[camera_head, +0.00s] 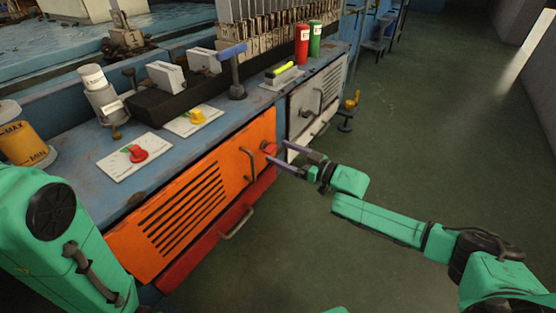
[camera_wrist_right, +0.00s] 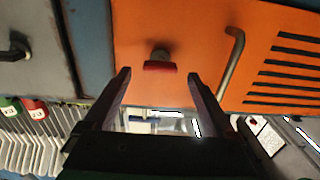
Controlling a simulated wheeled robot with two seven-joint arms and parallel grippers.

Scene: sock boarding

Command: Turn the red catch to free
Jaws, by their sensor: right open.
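The red catch (camera_head: 269,149) is on the orange door (camera_head: 200,208), at its upper right corner near the door handle. In the right wrist view the catch (camera_wrist_right: 160,67) is a red bar on a round grey stub, lying across the picture. My right gripper (camera_head: 277,151) is open in front of it. In the wrist view the two fingers of this gripper (camera_wrist_right: 160,75) stand to either side of the catch, apart from it, with nothing between them gripped. My left gripper is outside the view; only part of my left arm shows at the left.
A bent handle (camera_wrist_right: 232,60) stands out from the door beside the catch. A grey door (camera_head: 315,102) is to the right.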

